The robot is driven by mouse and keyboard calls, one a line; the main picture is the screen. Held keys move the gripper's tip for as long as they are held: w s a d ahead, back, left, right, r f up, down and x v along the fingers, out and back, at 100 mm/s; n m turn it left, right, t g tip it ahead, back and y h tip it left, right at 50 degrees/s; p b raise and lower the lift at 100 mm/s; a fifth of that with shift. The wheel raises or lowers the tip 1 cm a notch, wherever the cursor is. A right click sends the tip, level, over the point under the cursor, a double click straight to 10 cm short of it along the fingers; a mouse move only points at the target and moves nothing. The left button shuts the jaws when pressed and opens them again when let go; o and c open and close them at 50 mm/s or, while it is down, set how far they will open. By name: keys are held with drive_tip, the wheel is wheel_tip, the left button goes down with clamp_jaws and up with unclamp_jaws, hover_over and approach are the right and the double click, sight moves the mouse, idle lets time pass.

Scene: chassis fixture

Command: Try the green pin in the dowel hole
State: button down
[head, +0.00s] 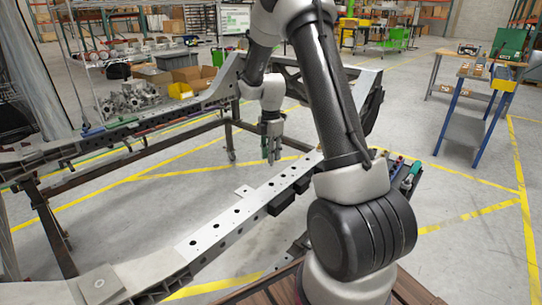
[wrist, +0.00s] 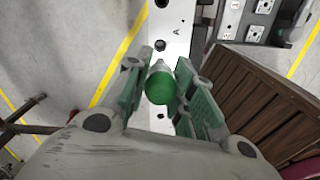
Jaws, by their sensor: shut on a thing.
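My gripper (wrist: 160,82) is shut on the green pin (wrist: 161,87), which has a round green end towards the wrist camera and a paler grey tip pointing away. In the wrist view the pin lies in line with the pale perforated rail (wrist: 174,20). A dark hole (wrist: 161,45) shows just beyond the tip, near a letter A. Whether the tip touches the rail cannot be told. In the head view my gripper (head: 271,152) points down near the near chassis rail (head: 215,234); the pin is not clear there. Which hole is the dowel hole cannot be told.
The far chassis rail (head: 150,122) carries coloured parts. Dark blocks (head: 281,202) sit on the near rail's side. A brown slatted surface (wrist: 262,100) is at right in the wrist view. A blue-legged bench (head: 468,115) stands at right. Open floor lies between the rails.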

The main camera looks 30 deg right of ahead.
drive_tip(key=shift+r, duration=2.8)
